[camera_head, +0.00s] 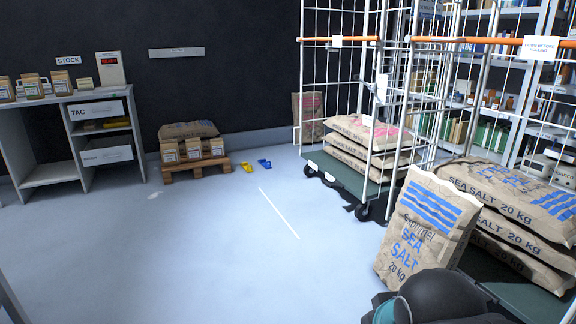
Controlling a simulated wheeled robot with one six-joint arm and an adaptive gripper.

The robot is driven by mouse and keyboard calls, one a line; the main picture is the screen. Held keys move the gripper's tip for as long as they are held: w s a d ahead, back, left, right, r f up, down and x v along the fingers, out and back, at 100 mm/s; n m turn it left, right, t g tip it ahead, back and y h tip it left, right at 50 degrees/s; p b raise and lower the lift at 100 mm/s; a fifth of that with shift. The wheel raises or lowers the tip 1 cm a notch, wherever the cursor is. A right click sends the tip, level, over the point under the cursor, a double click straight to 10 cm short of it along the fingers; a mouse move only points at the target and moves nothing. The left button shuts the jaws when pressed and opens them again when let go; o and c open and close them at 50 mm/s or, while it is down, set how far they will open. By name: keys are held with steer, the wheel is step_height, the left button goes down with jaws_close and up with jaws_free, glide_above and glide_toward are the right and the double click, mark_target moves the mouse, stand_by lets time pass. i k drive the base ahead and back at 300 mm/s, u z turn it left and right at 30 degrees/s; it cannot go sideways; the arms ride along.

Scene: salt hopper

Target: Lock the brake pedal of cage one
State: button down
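Two wire roll cages stand on the right. The farther cage (340,182) has a dark green base, castors and several stacked salt sacks (372,133) with pink print. A small pale part (313,165) sits at its base edge near a castor; I cannot tell whether it is a brake pedal. The nearer cage (516,287) holds sacks with blue print (520,190) and is cut off by the frame. I cannot tell which is cage one; no pedal shows on the nearer one. Part of my arm shows at the bottom right; my gripper's fingers do not show.
A sea salt sack (425,228) leans upright against the nearer cage. A low pallet (195,166) holds a sack and small bags; yellow (247,168) and blue (265,163) items lie beside it. A shelf unit (70,140) stands left. The middle floor is clear, with a white line (278,212).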

mark_target(336, 184)
steer(key=z, duration=0.15)
steer(key=i, duration=3.55)
steer(key=u, duration=0.2)
